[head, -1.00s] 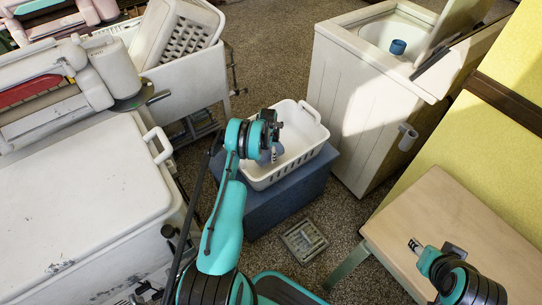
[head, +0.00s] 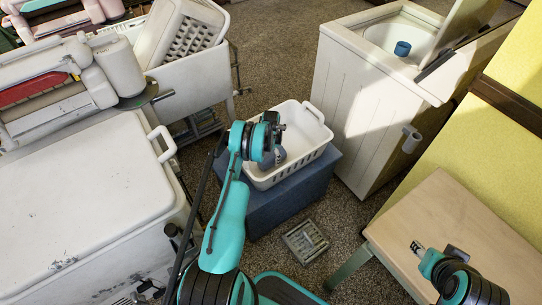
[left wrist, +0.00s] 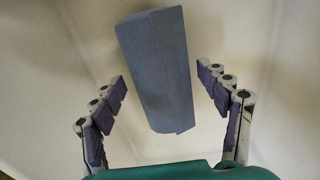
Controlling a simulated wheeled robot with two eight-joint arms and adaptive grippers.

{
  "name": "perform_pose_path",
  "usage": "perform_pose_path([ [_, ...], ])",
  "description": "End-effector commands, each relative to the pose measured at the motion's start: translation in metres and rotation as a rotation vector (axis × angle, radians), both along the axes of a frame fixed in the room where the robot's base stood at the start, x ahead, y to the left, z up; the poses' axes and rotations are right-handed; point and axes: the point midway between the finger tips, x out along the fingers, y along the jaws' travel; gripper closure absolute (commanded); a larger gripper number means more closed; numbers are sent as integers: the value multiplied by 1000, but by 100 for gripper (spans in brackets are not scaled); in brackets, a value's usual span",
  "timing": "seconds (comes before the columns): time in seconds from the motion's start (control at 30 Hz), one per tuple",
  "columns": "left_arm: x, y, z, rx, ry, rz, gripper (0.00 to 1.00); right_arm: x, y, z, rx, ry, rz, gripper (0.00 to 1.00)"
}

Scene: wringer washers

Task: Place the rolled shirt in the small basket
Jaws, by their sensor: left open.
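The white small basket (head: 312,153) stands on a blue-grey block. My left gripper (head: 272,135) is over the basket and points down into it. In the left wrist view, the blue-grey rolled shirt (left wrist: 155,70) lies between the spread purple-padded fingers, with a gap on each side. Pale surfaces like the basket's inside surround it. In the head view, my left gripper hides most of the basket's near left part. A bluish patch shows under it, which I cannot clearly tell from the fingers. My right gripper (head: 432,260) is above the wooden table at lower right.
The blue-grey block (head: 290,195) holds up the basket. A white washer (head: 360,120) with its lid up and a blue cup (head: 402,48) stands to the right. A white wringer washer (head: 75,190) fills the left. A wooden table (head: 470,220) is at lower right. A floor drain (head: 305,240) lies in front.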

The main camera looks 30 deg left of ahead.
Motion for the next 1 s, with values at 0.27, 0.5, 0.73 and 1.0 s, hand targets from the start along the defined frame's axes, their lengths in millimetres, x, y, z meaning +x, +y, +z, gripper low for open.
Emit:
perform_pose_path([
  [0.27, 0, 0, 31, 0, 0, 0, 25, 0, 0, 9, 0, 0, 0, 60],
  [0.5, 0, 0, 88, 0, 0, 0, 25, 0, 0, 30, 0, 0, 0, 60],
  [0.73, 0, 0, 124, 0, 0, -1, 25, 0, 0, 40, 0, 0, 0, 60],
  [1.0, 5, -15, 175, 12, -30, 16, 25, 0, 0, 42, 0, 0, 0, 60],
])
